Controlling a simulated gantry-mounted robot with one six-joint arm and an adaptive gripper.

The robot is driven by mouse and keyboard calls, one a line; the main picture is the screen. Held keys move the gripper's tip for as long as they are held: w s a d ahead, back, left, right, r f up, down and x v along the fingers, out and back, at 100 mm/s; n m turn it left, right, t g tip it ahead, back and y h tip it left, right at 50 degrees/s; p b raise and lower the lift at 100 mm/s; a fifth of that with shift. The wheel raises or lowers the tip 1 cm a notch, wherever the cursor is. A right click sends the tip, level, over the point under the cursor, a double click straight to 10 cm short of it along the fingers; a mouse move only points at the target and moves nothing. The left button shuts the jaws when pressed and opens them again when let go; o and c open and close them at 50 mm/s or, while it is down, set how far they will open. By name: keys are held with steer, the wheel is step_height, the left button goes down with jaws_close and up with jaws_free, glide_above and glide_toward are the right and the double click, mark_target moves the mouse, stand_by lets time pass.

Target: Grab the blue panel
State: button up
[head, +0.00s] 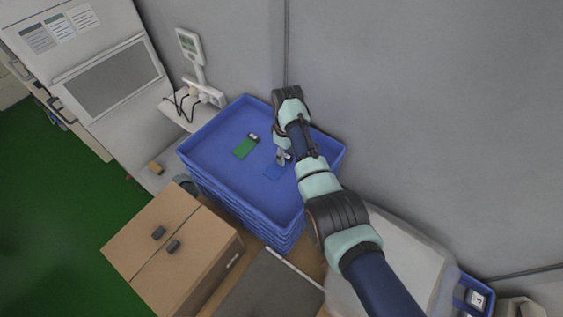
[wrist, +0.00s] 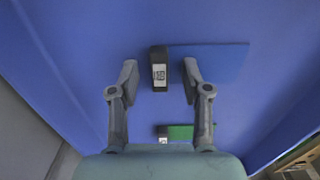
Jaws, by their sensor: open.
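The blue panel (head: 273,173) lies flat in the top blue tray, close to my gripper (head: 284,158). In the wrist view the blue panel (wrist: 215,60) is a flat rectangle with a dark block (wrist: 159,68) bearing a white label at its left end. My gripper (wrist: 157,83) is open, its two fingers on either side of the dark block. No contact shows, and the height of the fingertips over the block is hard to tell. A green panel (head: 245,148) with a similar dark end block lies in the same tray; it also shows in the wrist view (wrist: 182,132).
The blue tray (head: 205,138) tops a stack of similar trays against a grey wall. Cardboard boxes (head: 160,215) stand at the front left. A white meter (head: 189,43) on a stand is behind the tray at left. The tray's raised rim surrounds both panels.

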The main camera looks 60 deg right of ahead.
steer(key=shift+c, duration=0.3)
jaws_close()
steer(key=shift+r, duration=0.1)
step_height(320, 180, up, 20)
steer(key=p, duration=0.9)
